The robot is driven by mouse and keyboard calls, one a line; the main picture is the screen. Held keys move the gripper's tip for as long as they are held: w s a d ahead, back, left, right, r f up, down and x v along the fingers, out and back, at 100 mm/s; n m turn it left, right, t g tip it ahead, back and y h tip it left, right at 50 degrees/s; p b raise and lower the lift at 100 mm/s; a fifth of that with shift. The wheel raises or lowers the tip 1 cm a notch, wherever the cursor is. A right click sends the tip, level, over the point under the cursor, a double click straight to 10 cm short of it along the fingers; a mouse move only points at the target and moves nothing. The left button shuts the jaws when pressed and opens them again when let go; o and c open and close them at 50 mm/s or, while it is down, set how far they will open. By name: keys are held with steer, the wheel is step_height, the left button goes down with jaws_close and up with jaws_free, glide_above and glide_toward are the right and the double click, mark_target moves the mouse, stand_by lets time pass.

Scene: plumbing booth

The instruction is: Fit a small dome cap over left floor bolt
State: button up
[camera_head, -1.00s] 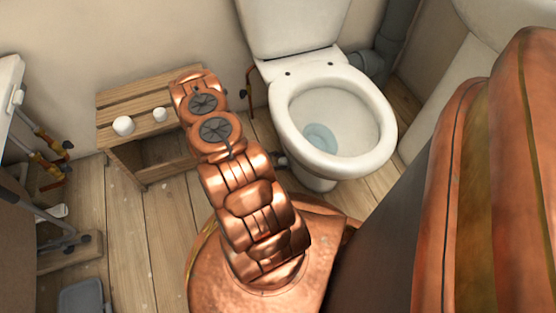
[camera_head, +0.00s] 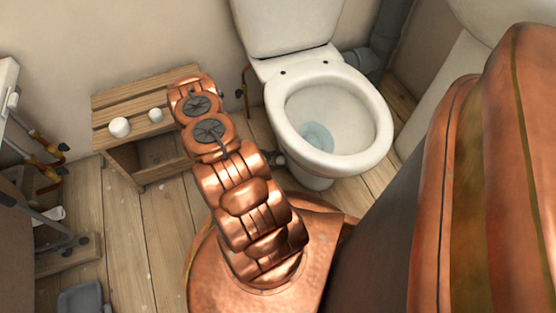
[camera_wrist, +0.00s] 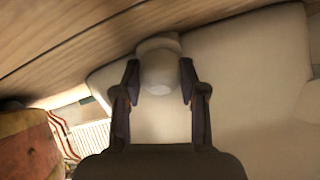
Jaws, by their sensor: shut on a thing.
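In the wrist view, the two dark fingers of my gripper (camera_wrist: 159,82) are shut on a small white dome cap (camera_wrist: 158,76). Another pale rounded shape shows just behind the cap, against the wooden planks; I cannot tell what it is. The toilet (camera_head: 328,115) stands on the plank floor in the head view. I cannot make out the left floor bolt in either view.
A low wooden bench (camera_head: 130,92) stands against the wall, left of the toilet, with a larger white cap (camera_head: 119,127) and a smaller white one (camera_head: 156,115) on top. Pipes with valves (camera_head: 45,150) run at the far left. A grey tray (camera_head: 82,298) lies on the floor.

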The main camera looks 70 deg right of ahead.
steer(key=shift+s+d+f, duration=0.1)
steer(key=o, duration=1.1)
steer(key=v, duration=1.2)
stand_by(0.4)
